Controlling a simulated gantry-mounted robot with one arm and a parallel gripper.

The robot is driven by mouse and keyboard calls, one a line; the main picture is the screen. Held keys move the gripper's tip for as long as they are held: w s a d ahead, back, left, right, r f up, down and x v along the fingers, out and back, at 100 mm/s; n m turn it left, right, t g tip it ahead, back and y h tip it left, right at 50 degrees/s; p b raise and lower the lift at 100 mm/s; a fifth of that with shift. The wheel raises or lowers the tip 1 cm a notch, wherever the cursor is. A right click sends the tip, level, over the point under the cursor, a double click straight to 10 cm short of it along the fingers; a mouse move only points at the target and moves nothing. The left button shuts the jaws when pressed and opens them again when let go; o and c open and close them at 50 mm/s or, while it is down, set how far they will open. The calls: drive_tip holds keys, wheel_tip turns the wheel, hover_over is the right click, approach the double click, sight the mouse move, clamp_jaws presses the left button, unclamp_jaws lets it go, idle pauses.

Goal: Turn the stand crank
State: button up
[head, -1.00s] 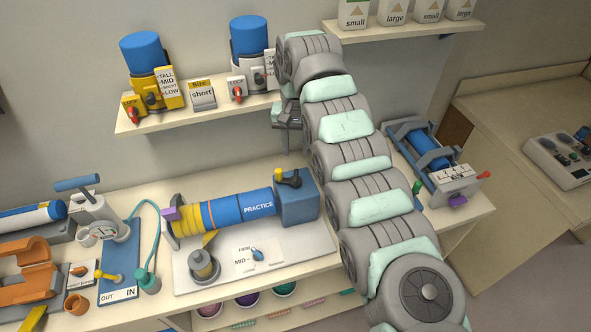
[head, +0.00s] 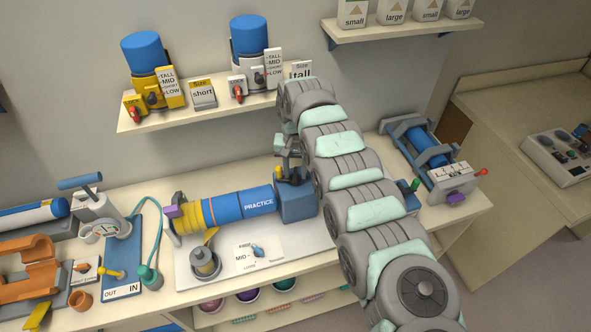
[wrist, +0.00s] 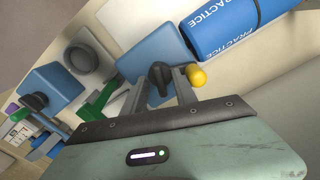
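The stand crank, a black hub (wrist: 160,74) with a yellow knob (wrist: 197,77), sits on top of the blue block (head: 297,203) at the right end of the blue PRACTICE cylinder (head: 243,204). My gripper (head: 291,165) is just above the block, at the crank, and hides much of it in the head view. In the wrist view, my gripper's two fingers (wrist: 161,80) are spread apart, with the black hub showing between them. The yellow knob lies just outside the right finger. I cannot tell whether a finger touches the crank.
A blue roller device with a red-tipped handle (head: 481,172) stands to the right of my arm. Above is a shelf (head: 203,115) with blue-topped units and size cards. A white plate (head: 295,254) with a small lever lies in front of the block.

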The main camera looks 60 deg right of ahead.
clamp_jaws()
idle(0.4)
drive_tip(key=m+p, duration=0.1)
drive_tip(key=p, duration=0.1)
drive_tip(key=m+p, duration=0.1)
drive_tip(key=shift+a+r+p, duration=0.1)
drive_tip(key=shift+r+p, duration=0.3)
drive_tip(key=shift+w+m+p, duration=0.1)
drive_tip(key=shift+m+p, duration=0.5)
drive_tip(key=shift+p, duration=0.05)
drive_tip(key=shift+w+f+m, duration=0.1)
drive_tip(key=shift+f+m, duration=0.15)
drive_tip(key=shift+m, duration=0.15)
drive_tip(key=shift+f+m+p, duration=0.15)
drive_tip(key=shift+m+p, duration=0.25)
drive_tip(key=shift+s, duration=0.2)
